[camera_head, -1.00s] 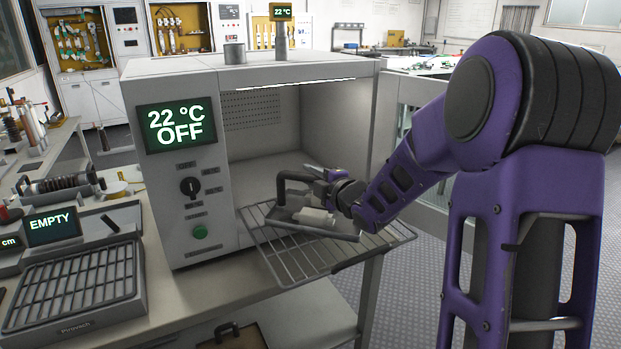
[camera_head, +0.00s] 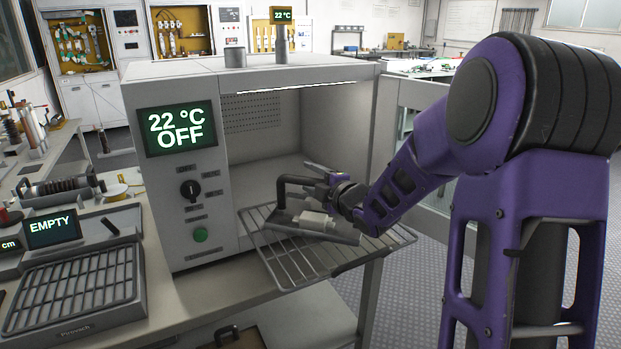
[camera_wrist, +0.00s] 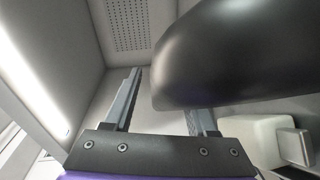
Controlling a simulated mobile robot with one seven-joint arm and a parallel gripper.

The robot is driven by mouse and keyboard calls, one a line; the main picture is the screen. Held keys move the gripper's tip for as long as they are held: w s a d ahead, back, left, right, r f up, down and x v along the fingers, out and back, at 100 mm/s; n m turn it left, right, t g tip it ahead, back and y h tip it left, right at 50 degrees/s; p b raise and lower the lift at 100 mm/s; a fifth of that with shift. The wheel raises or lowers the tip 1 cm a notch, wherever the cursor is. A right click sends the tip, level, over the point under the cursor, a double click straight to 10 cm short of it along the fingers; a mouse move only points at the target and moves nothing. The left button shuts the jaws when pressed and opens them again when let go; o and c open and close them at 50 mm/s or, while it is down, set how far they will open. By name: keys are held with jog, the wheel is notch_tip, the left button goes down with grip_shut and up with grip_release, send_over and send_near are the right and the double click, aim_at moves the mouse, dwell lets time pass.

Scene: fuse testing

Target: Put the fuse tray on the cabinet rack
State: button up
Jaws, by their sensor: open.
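The fuse tray (camera_head: 344,237) is a flat dark grey plate with an upright dark arched handle (camera_head: 281,192). It lies on the pulled-out wire cabinet rack (camera_head: 290,263), with a whitish fuse (camera_head: 315,220) on it. My gripper (camera_head: 311,180) is open beside the handle, above the tray. The arm hides part of the tray's right side. In the wrist view the dark handle (camera_wrist: 235,55) looms large close to my spread fingers (camera_wrist: 165,100), and the whitish fuse (camera_wrist: 255,138) shows at lower right. I cannot tell whether a finger touches the handle.
The grey cabinet (camera_head: 190,90) stands open, its display reading 22 °C OFF. Its door (camera_head: 400,150) is swung open at right, behind my arm. A slatted holder (camera_head: 75,290) with an EMPTY display (camera_head: 51,227) sits at left. The rack's front part is bare.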

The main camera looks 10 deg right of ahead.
jog(key=v, duration=1.1)
jog(key=shift+s, duration=0.3)
jog(key=shift+d, duration=0.15)
